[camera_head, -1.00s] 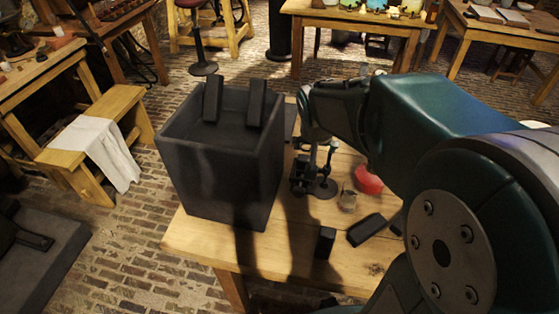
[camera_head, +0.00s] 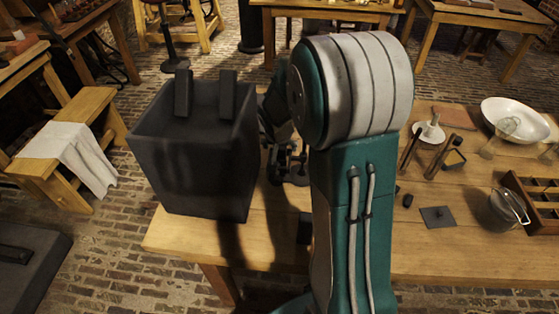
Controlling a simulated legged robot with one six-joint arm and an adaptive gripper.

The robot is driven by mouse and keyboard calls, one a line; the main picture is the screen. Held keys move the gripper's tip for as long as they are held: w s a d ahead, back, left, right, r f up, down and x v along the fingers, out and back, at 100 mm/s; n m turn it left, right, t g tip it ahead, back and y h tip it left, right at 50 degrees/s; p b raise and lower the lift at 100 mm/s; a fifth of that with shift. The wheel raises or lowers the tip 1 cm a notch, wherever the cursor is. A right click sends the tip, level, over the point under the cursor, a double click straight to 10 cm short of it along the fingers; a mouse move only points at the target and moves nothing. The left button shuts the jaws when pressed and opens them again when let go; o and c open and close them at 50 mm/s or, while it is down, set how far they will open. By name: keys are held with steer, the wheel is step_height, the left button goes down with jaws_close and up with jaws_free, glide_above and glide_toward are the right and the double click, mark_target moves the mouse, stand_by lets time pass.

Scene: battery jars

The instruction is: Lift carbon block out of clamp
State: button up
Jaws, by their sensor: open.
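A large dark open-topped jar (camera_head: 190,170) stands at the table's left end. Two dark upright blocks, a left one (camera_head: 183,92) and a right one (camera_head: 227,94), stick up above its rim. My gripper (camera_head: 284,168) is low over the table just right of the jar, partly hidden by my arm. It is open. Dark metal parts of what may be the clamp are close around it, and I cannot tell them apart clearly. A small dark block (camera_head: 304,228) shows at the left edge of my arm, mostly covered. I cannot tell which block is in the clamp.
The wooden table (camera_head: 270,248) holds, right of my arm, a white bowl (camera_head: 514,116), a metal pot (camera_head: 507,208), a divided wooden tray (camera_head: 540,200), a dark square plate (camera_head: 437,217) and small tools. My arm hides the table's middle.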

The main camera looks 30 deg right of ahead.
steer(key=shift+x, duration=1.45)
steer(key=shift+a, duration=0.1)
jaws_close()
steer(key=shift+r, duration=0.15)
step_height(320, 180, up, 18)
